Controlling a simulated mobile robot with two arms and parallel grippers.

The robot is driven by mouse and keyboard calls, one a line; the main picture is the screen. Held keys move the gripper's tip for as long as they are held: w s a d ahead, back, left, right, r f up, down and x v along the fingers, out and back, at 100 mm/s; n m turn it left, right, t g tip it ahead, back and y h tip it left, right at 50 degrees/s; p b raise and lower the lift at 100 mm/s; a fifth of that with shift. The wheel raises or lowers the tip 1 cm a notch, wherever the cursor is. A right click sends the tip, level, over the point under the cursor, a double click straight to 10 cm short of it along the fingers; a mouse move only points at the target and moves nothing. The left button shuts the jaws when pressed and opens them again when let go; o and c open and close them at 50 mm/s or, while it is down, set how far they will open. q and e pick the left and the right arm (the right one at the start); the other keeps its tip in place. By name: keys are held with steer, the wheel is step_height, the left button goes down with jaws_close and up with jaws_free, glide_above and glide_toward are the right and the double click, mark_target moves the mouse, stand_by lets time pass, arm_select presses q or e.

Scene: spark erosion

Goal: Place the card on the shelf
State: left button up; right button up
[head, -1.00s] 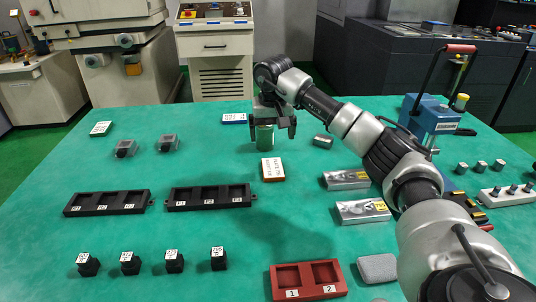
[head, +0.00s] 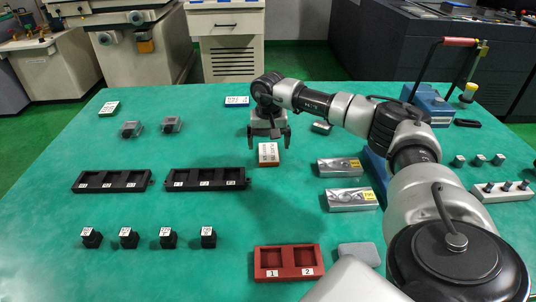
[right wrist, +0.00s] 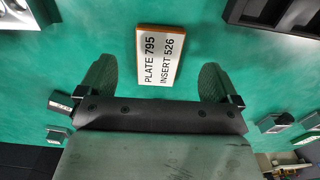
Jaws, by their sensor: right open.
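A small white card with an orange-brown edge (head: 268,153) lies on the green table near its middle. The right wrist view shows the card (right wrist: 157,57) with the print "PLATE 795 INSERT 526". My right gripper (head: 269,141) points down over the table beside the card. Its two fingers (right wrist: 156,82) are spread apart with nothing between them, and the card lies just ahead of the gap. I cannot tell the gripper's exact height. My left gripper is not in view. I cannot make out a shelf for certain.
Two black trays (head: 165,182), small black blocks (head: 129,238) and a red tray (head: 256,272) stand left and front. Silver blocks (head: 345,198) lie right of the card. Other cards lie at the back, one blue-edged (head: 237,101), one green-edged (head: 109,108). Bare table surrounds the card.

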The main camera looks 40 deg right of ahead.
mark_target(269, 158)
step_height(269, 158, down, 5)
steer(key=shift+s+f, duration=0.1)
steer(key=shift+c, duration=0.2)
steer(key=c, duration=1.1)
steer(key=shift+r, duration=0.5)
step_height(269, 158, up, 4)
steer(key=shift+s+d+f, duration=0.1)
steer(key=shift+s+f, duration=0.05)
steer(key=shift+f, duration=0.1)
steer(key=s+d+r, duration=0.3)
steer(key=s+r, duration=0.4)
steer(key=s, duration=0.4)
steer(key=s+a+n+p, duration=0.1)
steer(key=a+n+p, duration=0.1)
steer(key=a, duration=0.8)
steer(key=s+a+n+p, duration=0.2)
steer(key=a+n+p, duration=0.1)
steer(key=a, duration=0.7)
steer(key=s+a+r+n+p, duration=0.1)
steer(key=s+a+n+p, duration=0.1)
steer(key=a, duration=0.8)
steer(key=shift+n+p, duration=0.5)
steer(key=shift+p, duration=0.75)
